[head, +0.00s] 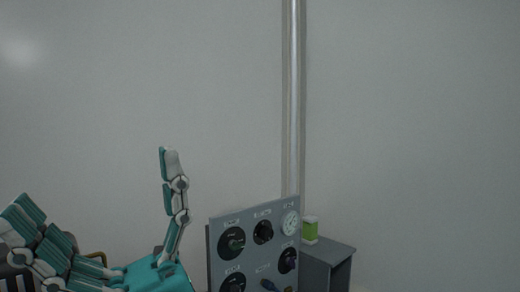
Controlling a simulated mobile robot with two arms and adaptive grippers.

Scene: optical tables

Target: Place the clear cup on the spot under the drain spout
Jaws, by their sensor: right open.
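My right gripper (97,180), teal and white with jointed fingers, is at the lower left of the head view. Its fingers are spread wide, one upright and the others to the left, with nothing seen between them. My left gripper is not in view. I cannot make out a clear cup, a drain spout or the spot under it in this view. A small green container with a pale top (310,230) stands right of the panel; I cannot tell its kind.
A grey control panel (262,217) with black knobs and a round gauge (290,222) stands at the bottom middle, right of my right gripper. A dark grey box-like stand (330,252) is behind it. A vertical metal post (293,100) runs up the plain wall.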

